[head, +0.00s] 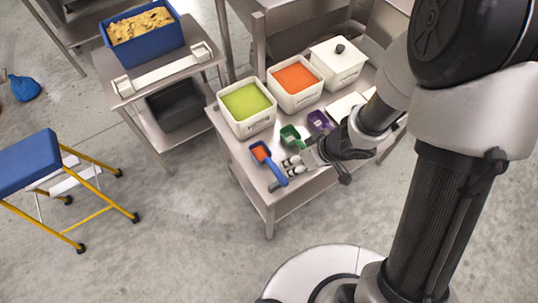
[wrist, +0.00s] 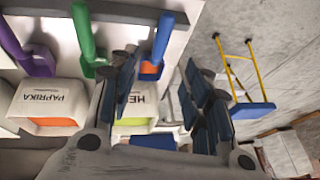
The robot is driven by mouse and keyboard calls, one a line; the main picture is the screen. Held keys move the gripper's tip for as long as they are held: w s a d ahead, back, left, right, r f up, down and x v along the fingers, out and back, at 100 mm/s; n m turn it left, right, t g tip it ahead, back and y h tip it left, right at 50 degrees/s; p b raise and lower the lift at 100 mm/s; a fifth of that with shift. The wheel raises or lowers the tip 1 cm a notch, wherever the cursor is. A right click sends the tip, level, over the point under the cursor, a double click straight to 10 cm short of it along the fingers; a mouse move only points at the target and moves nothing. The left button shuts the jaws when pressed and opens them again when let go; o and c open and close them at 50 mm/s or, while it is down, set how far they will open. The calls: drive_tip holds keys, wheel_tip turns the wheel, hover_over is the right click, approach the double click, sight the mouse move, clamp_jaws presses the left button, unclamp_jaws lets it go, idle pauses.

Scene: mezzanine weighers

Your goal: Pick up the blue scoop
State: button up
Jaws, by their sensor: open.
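The blue scoop (head: 279,175) lies near the front left corner of the steel table, with something orange in its bowl. In the wrist view the blue scoop (wrist: 164,36) shows in the gap between my fingers, beyond the tips. My gripper (head: 291,167) is open and empty, just right of the scoop's handle in the head view. In the wrist view my gripper (wrist: 160,65) has its two fingers well apart. I cannot tell its exact height above the scoop. A green scoop (head: 289,133) and a purple scoop (head: 319,121) lie to the right.
Behind the scoops stand a bin of yellow-green powder (head: 251,125), a bin of orange powder (head: 298,101) and a lidded white bin (head: 346,78). The orange one reads PAPRIKA in the wrist view. A blue-topped stool (head: 25,160) stands left; the floor between is clear.

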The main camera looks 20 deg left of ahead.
sight(278, 170)
drive_tip(key=b+x, duration=0.6)
drive_tip(key=x, duration=0.3)
drive_tip(key=shift+f, duration=0.15)
drive_tip(key=b+x, duration=0.2)
drive_tip(key=x, duration=0.1)
drive_tip(key=b+x, duration=0.2)
drive_tip(key=shift+w+a+f, duration=0.2)
drive_tip(key=shift+w+a, duration=0.05)
drive_tip(key=shift+a, duration=0.25)
drive_tip(key=shift+r, duration=0.1)
drive_tip(key=shift+c, duration=0.2)
clamp_jaws()
